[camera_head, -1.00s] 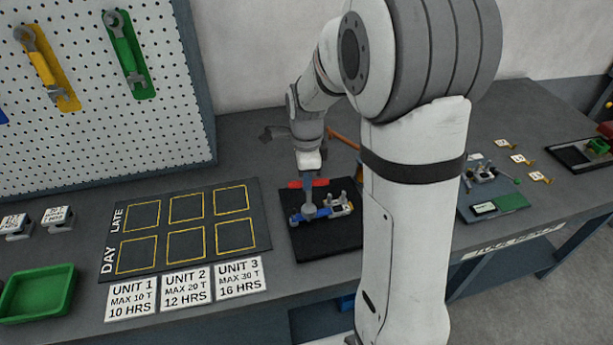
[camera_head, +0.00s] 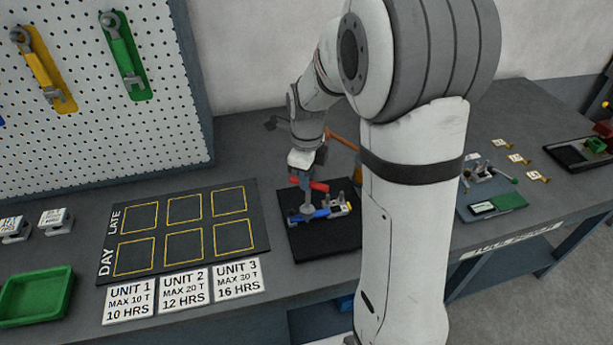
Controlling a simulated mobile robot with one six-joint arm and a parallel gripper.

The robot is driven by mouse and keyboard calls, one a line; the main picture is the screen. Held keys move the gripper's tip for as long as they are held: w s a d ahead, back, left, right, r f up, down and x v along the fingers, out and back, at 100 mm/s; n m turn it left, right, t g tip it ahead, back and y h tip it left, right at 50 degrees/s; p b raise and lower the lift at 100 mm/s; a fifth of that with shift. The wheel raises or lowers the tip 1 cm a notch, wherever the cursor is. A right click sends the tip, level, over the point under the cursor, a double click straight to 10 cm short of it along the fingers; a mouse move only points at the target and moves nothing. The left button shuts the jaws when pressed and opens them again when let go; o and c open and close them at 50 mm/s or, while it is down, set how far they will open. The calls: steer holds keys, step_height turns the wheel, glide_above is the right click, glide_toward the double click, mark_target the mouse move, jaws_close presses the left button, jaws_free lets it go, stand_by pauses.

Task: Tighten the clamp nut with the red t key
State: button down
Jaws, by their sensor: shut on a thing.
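The red T key (camera_head: 319,186) has a red crossbar handle and stands with its shaft down over the clamp. My gripper (camera_head: 307,181) is shut on the red T key from above, around its handle. The clamp (camera_head: 325,212) has blue, grey and yellow parts and lies on a black mat (camera_head: 305,245). A grey round piece (camera_head: 307,212) sits at the foot of the key. I cannot tell how well the key sits on the nut, as it is small in the picture.
A day/late board (camera_head: 252,240) with yellow squares lies to the left, with unit cards (camera_head: 236,279) in front. A green tray (camera_head: 38,295) is at far left. A blue-grey tray with a device (camera_head: 490,200) stands right of my arm. Wrenches hang on the pegboard (camera_head: 150,120).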

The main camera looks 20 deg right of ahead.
steer(key=shift+d+m, duration=0.1)
steer(key=shift+m, duration=0.5)
steer(key=shift+n, duration=0.6)
steer(key=shift+r, duration=0.1)
steer(key=shift+r+p, duration=2.05)
steer(key=shift+r, duration=0.85)
